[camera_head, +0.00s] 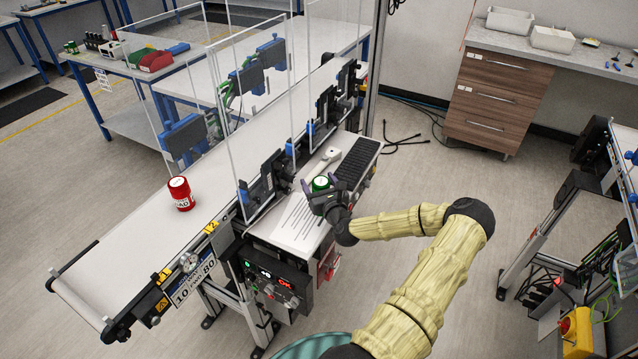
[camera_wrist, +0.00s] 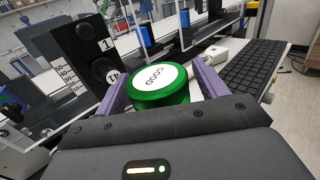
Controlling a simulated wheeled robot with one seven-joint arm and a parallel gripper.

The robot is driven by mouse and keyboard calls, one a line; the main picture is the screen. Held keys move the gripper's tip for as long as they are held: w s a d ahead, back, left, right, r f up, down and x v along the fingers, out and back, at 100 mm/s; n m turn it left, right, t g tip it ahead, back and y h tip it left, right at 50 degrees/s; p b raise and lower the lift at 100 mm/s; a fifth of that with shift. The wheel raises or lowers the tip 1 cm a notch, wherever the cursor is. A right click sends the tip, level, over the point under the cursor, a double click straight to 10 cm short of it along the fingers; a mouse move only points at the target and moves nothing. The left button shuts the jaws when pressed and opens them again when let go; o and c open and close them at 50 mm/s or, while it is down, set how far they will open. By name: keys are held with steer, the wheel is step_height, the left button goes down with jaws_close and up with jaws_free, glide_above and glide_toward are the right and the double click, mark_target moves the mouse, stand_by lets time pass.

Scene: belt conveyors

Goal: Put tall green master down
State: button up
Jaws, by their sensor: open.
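The green master (camera_head: 320,183) is a round green can with a white label on its lid. It stands at the side shelf (camera_head: 297,225) beside the conveyor, and its lower part is hidden by my gripper. In the wrist view, the green master (camera_wrist: 158,87) sits between my two purple fingers, its lid reading "GOOD". My gripper (camera_head: 322,196) is around the can, and the wrist view shows the fingers (camera_wrist: 160,88) on either side of it, open. I cannot tell whether a finger touches it.
A red can (camera_head: 181,194) stands on the white conveyor belt (camera_head: 150,232). A keyboard (camera_head: 356,163) and a white handheld device (camera_head: 325,161) lie behind the green can. Clear panels and dark sensor blocks (camera_head: 262,185) line the belt's near side. Printed paper covers the shelf's front.

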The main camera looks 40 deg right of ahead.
steer(key=shift+r, duration=0.2)
steer(key=shift+s+a+f, duration=0.1)
steer(key=shift+s+f, duration=0.05)
steer(key=shift+s, duration=0.2)
steer(key=b+v, duration=0.3)
steer(key=v, duration=0.8)
steer(key=shift+s, duration=0.15)
steer(key=shift+a, duration=0.1)
